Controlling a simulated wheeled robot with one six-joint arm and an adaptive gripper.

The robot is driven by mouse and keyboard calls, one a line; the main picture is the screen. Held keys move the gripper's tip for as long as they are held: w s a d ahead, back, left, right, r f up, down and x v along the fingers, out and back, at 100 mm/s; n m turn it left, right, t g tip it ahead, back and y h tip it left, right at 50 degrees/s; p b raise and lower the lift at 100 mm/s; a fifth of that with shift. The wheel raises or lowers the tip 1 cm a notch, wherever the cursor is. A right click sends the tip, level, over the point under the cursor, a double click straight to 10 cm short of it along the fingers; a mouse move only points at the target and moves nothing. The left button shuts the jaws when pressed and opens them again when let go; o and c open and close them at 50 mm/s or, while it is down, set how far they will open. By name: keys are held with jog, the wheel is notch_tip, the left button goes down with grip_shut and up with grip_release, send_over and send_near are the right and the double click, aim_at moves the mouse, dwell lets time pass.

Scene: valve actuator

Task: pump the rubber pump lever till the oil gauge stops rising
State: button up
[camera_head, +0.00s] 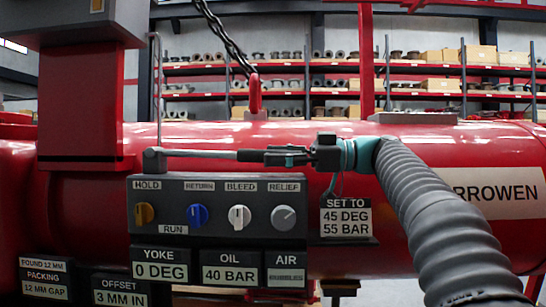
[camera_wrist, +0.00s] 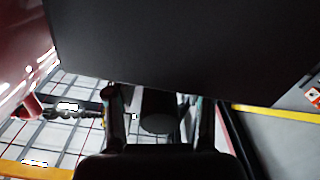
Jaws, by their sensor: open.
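The pump lever (camera_head: 200,154) is a thin grey rod. It runs nearly level to the right from a grey pivot block at the panel's top left, ending in a black rubber grip (camera_head: 250,155). My gripper (camera_head: 273,156) points left at the grip's end. In the wrist view, a dark round cylinder (camera_wrist: 160,112), seemingly the grip, sits between the open fingers of my gripper (camera_wrist: 160,98), with space on both sides. Contact cannot be told. The oil gauge (camera_head: 230,275) reads 40 BAR. A plate (camera_head: 345,217) reads SET TO 45 DEG, 55 BAR.
The grey panel (camera_head: 215,232) below the lever carries HOLD, RETURN, BLEED and RELIEF knobs. The yoke display (camera_head: 160,273) reads 0 DEG; the air display (camera_head: 286,281) seems to read BUBBLES. A large red cylinder (camera_head: 420,160) stands behind. A chain (camera_head: 222,35) hangs above.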

jog(key=shift+a, duration=0.45)
